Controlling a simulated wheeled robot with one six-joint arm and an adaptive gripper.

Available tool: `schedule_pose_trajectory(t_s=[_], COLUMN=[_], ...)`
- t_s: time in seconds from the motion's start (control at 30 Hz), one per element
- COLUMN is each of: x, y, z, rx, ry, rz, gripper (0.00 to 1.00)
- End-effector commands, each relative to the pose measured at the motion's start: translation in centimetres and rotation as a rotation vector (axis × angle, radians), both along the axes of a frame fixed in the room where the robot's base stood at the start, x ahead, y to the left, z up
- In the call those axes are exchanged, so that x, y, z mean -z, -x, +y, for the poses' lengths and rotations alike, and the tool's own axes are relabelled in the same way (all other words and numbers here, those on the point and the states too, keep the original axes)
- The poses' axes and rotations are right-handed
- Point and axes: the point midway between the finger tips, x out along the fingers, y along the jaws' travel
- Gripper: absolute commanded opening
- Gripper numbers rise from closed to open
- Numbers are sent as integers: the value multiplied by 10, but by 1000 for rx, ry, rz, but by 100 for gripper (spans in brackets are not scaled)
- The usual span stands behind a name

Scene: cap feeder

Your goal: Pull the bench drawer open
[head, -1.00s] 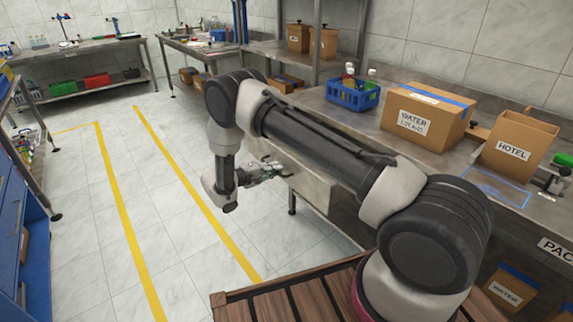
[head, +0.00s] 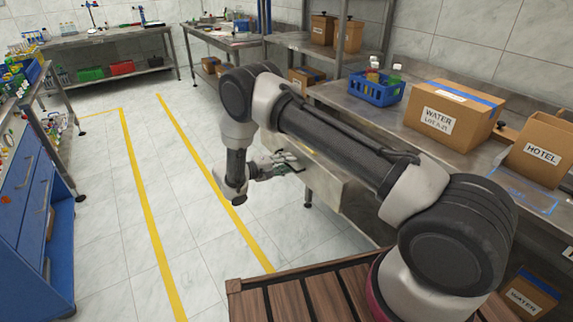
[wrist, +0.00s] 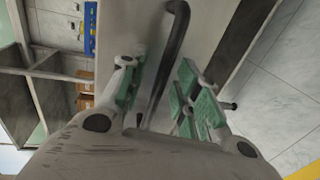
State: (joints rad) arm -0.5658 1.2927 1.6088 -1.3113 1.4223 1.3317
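The bench drawer (head: 325,178) is a grey metal box under the front edge of the bench, partly behind my arm. How far it stands out is hard to tell. In the wrist view its pale front (wrist: 205,30) carries a dark bar handle (wrist: 172,50). My gripper (head: 288,161) is at the drawer's front. In the wrist view my gripper (wrist: 160,82) has its green-padded fingers apart, one on each side of the handle. A gap shows between the bar and the pads, so it is not visibly clamped.
The steel bench (head: 350,102) holds a blue crate (head: 377,92), a WATER box (head: 452,115) and a HOTEL box (head: 540,158). A blue cabinet (head: 25,225) stands at the left. The tiled floor (head: 125,215) between is clear, with yellow lines.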

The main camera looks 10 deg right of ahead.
Motion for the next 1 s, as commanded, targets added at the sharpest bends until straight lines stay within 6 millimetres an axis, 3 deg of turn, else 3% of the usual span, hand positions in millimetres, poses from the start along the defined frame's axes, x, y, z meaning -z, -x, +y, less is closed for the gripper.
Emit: schedule_pose_trajectory(t_s=[0.27, 0.7, 1.0], x=[-2, -20, -24], y=[3, 33, 40], z=[9, 91, 111], rx=[-2, -3, 0], ry=[0, -1, 0], rz=[-1, -1, 1], gripper=[32, 32, 32])
